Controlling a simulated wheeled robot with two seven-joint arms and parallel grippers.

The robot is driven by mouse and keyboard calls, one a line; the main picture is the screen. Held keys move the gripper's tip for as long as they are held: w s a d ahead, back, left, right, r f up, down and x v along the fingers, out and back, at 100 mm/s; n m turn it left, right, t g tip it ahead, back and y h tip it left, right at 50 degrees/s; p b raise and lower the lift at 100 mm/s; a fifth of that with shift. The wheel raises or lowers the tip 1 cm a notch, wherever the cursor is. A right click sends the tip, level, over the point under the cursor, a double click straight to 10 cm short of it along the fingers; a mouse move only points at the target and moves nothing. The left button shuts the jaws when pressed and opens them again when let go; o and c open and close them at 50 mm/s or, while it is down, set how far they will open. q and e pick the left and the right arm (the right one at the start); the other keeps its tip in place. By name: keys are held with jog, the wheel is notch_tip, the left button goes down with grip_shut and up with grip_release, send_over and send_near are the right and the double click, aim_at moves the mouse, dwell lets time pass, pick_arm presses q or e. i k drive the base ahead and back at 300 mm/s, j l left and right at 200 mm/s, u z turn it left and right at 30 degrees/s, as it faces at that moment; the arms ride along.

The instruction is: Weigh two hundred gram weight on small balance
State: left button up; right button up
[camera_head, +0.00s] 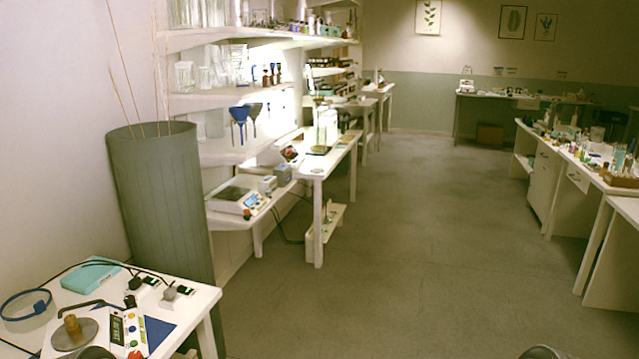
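A small balance (117,332) with a display and coloured buttons stands on the white table at the lower left. Its round grey pan (88,337) is to the left of the display. A brass-coloured weight (73,328) with a narrower knob stands upright on the pan. Its marking is too small to read, and so is the display. No gripper touches the weight.
The white table (205,300) also holds a teal box (92,274), a blue-rimmed ring and black cables. A tall grey-green bin (160,195) with thin sticks stands behind it. Another balance (236,198) sits on a wall bench. Open floor (400,260) lies between the benches.

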aim_at(73, 329)
jog(key=i+u, duration=0.2)
jog(key=u, duration=0.3)
jog(key=i+l+u, duration=0.1)
jog(key=u, duration=0.35)
jog(key=i+l+u, duration=0.15)
jog(key=u, duration=0.35)
jog(key=i+l, duration=0.05)
